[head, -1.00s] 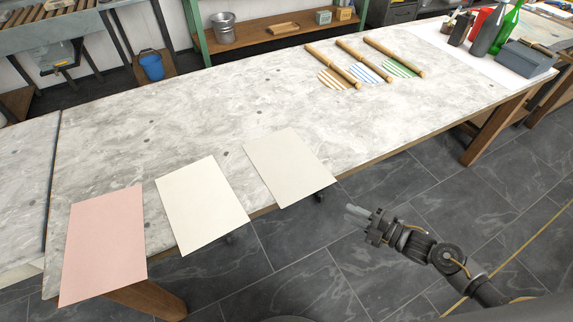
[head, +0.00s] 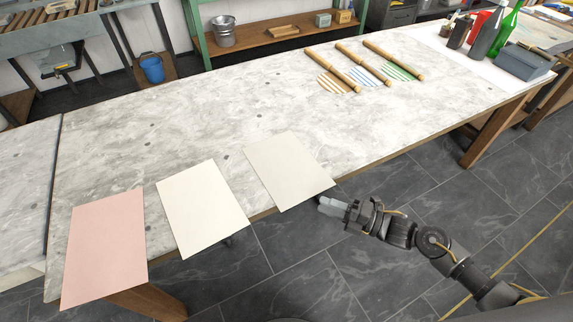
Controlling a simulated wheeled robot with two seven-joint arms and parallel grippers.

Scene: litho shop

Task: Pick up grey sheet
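The grey sheet (head: 289,171) is the rightmost and slightly greyer of three sheets. It lies flat at the near edge of the marble-topped table, its near end reaching the edge. My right gripper (head: 330,206) is just off the sheet's near right corner, beyond the table edge, with its pale fingers pointing left. It appears apart from the sheet. The fingers overlap from this angle, so I cannot tell whether they are open or shut.
A cream sheet (head: 202,208) and a pink sheet (head: 105,249) lie to the left. Wooden rollers (head: 333,70) lie on striped round pieces at the back. Bottles (head: 487,34) and a grey box (head: 524,62) stand at the far right. The table's middle (head: 200,120) is clear.

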